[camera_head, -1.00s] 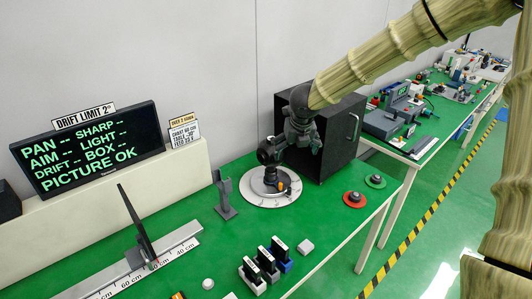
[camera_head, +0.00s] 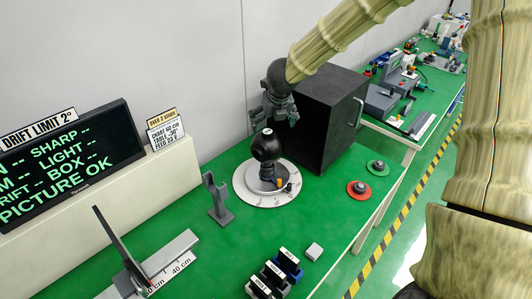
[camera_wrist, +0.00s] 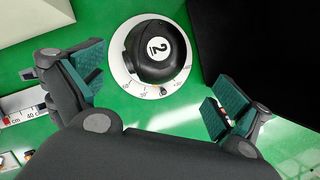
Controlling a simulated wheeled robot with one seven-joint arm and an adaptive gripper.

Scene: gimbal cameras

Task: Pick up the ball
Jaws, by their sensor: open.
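The ball (camera_head: 266,146) is black and round, and it sits on a dark support on the round white dial plate (camera_head: 243,190). In the wrist view the ball (camera_wrist: 153,62) shows a white disc marked 2 and lies between and beyond the two fingers. My gripper (camera_head: 280,114) is above the ball in the head view, fingers pointing down. The wrist view shows my gripper (camera_wrist: 157,88) open and empty, with teal pads spread wide on either side. The ball's underside is hidden.
A black box (camera_head: 322,120) stands close behind and right of the dial. A grey forked stand (camera_head: 218,200) is at its left. Red (camera_head: 358,188) and green (camera_head: 377,167) discs lie to the right. Small labelled blocks (camera_head: 274,274) stand in front. Green table between is clear.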

